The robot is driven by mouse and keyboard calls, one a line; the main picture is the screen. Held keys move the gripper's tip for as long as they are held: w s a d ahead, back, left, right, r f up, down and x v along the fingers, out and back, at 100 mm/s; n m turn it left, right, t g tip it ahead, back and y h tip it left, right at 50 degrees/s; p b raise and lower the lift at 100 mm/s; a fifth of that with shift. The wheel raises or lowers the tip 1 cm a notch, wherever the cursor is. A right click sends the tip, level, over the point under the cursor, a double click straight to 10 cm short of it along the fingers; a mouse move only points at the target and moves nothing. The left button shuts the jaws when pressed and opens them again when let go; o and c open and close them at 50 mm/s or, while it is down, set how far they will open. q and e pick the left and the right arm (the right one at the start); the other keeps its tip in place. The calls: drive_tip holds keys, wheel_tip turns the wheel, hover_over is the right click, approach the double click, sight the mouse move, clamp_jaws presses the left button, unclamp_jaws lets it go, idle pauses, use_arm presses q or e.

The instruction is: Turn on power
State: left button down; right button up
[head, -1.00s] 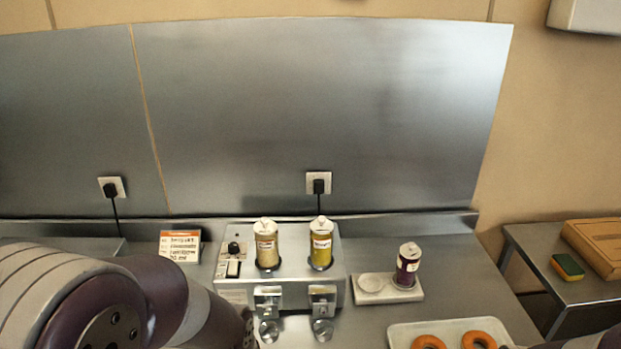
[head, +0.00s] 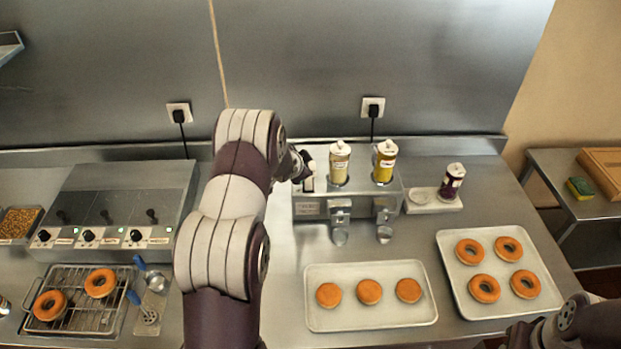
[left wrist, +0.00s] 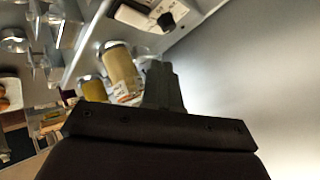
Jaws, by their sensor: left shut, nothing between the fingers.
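The steel glaze dispenser (head: 308,210) stands against the back wall. It holds a cream bottle (head: 339,165) and a yellow bottle (head: 385,162). My left gripper (head: 302,166) is at the dispenser's left end, partly hidden by my arm. In the left wrist view its dark fingers (left wrist: 162,88) are shut and empty. A black knob (left wrist: 166,20) on a pale plate shows beyond them, apart from the fingertips. A pale switch (head: 307,184) shows on the dispenser just below the gripper; its on or off position cannot be told. Part of my right arm shows at bottom right, its fingers unseen.
A tray of plain rounds (head: 318,270) and a tray of ring donuts (head: 497,258) lie in front. A purple bottle (head: 452,181) stands right of the dispenser. A fryer with knobs (head: 125,205) and a wire rack (head: 75,325) are at left. A plugged socket (head: 373,107) is behind.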

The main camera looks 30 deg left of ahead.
use_arm(q)
drive_tip(key=w+r, duration=0.1)
drive_tip(key=r, duration=0.1)
drive_tip(key=m+t+b, duration=0.1)
drive_tip(key=m+b, duration=0.1)
drive_tip(key=b, duration=0.2)
hover_over(307, 183)
drive_tip(key=f, duration=0.6)
drive_tip(key=shift+s+d+f, duration=0.1)
drive_tip(key=shift+d+f, duration=0.2)
drive_tip(key=shift+f, duration=0.1)
drive_tip(key=shift+a+f+b, duration=0.2)
drive_tip(key=shift+f+b, duration=0.4)
drive_tip(key=shift+b, duration=0.15)
drive_tip(key=shift+f, duration=0.1)
use_arm(e)
wheel_tip(307, 183, down, 6)
drive_tip(key=shift+d, duration=0.2)
drive_tip(key=shift+w, duration=0.15)
